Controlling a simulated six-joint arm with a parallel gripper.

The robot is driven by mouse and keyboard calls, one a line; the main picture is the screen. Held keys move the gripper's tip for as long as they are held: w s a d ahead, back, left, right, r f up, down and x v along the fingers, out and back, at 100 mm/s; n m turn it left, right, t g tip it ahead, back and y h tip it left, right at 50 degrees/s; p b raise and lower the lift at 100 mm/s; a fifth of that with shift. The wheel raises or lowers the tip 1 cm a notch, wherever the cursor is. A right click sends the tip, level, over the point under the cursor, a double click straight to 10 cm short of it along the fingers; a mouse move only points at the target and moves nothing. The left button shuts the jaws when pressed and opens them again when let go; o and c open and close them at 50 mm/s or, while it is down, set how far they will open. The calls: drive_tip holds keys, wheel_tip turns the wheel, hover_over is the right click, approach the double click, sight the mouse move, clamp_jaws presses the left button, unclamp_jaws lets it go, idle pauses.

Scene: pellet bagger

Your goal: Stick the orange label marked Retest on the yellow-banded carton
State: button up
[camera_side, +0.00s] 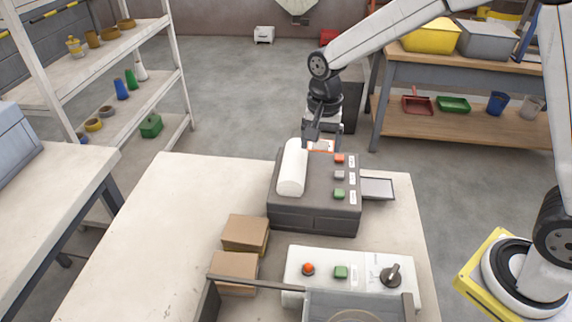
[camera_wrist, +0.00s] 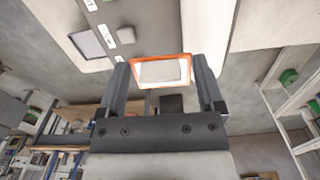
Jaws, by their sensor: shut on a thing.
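My gripper (camera_side: 314,135) is at the back edge of the dark label printer (camera_side: 315,212), pointing down. In the wrist view, my gripper (camera_wrist: 160,66) is shut on an orange-bordered label (camera_wrist: 162,86) with a pale middle, held between the two fingers. A sliver of the orange label (camera_side: 322,150) shows in the side view at the printer's back; no writing on it can be read. Two brown cartons, one farther back (camera_side: 245,232) and one nearer (camera_side: 233,272), stand left of the front machine. No yellow band can be made out on either.
The printer carries a white roll (camera_side: 292,168), coloured buttons and a side tray (camera_side: 378,187). A white control box (camera_side: 350,272) with a red button and a knob stands in front, beside a grey bin (camera_side: 358,298). The table's left part (camera_side: 150,230) is clear.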

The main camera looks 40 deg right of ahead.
drive_tip(key=a+n, duration=0.6)
drive_tip(key=w+a+n, duration=0.1)
drive_tip(key=a+n, duration=0.2)
drive_tip(key=a, duration=0.1)
drive_tip(key=shift+a+n, duration=0.1)
drive_tip(key=shift+n, duration=0.3)
drive_tip(key=s+a+n, duration=0.1)
drive_tip(key=a+n, duration=0.8)
hover_over(253, 230)
wheel_tip(253, 230, down, 5)
drive_tip(key=shift+f+m, duration=0.3)
drive_tip(key=shift+f, duration=0.1)
drive_tip(key=shift+f, duration=0.25)
drive_tip(key=shift+f, duration=3.05)
drive_tip(key=shift+f, duration=0.25)
drive_tip(key=o, duration=1.1)
drive_tip(key=shift+o, duration=0.2)
